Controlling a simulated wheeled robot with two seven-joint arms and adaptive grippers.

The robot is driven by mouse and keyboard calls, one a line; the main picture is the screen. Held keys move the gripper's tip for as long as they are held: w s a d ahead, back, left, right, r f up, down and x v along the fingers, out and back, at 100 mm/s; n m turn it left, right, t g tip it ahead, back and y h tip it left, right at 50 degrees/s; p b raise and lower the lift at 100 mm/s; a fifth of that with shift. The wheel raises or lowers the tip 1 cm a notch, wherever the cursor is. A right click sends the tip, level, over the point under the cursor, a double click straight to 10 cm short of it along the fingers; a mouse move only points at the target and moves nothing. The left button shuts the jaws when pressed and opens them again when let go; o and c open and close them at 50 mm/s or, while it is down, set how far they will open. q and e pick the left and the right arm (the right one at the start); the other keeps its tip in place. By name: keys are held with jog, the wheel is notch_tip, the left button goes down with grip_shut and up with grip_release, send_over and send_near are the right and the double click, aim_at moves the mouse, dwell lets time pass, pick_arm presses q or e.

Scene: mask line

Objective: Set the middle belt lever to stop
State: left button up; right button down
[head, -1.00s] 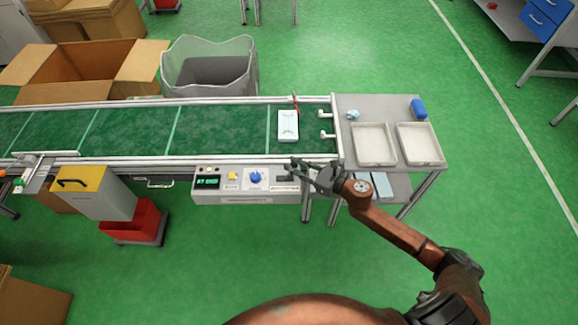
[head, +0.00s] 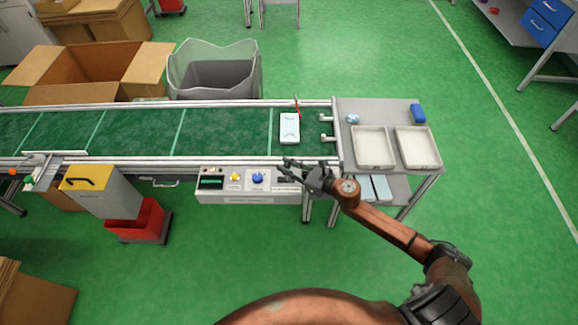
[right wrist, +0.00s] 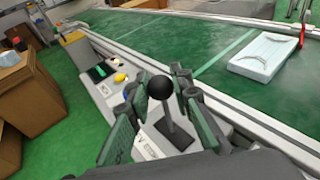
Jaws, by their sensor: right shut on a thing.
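The lever (right wrist: 160,88) has a black ball knob on a dark stem and rises from the light grey control panel (head: 222,195) at the belt's front edge. In the right wrist view it stands between my right gripper's dark green fingers. In the head view my right gripper (head: 287,168) is at the panel's right end and covers most of the lever. It is shut on the lever. The lever's label is too small to read. My left gripper is not in view.
The panel also bears a yellow knob (head: 235,177), a blue knob (head: 257,179) and a dark display (head: 211,183). A white mask pack (head: 289,129) lies on the green belt (head: 225,130). Two trays (head: 374,163) (head: 417,163) stand on the side table to the right.

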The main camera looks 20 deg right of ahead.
jog(key=shift+a, duration=0.35)
jog(key=c, duration=2)
grip_release()
jog(key=shift+o, duration=1.4)
jog(key=shift+d, duration=0.1)
jog(key=v, duration=1.2)
jog(key=shift+d, duration=0.1)
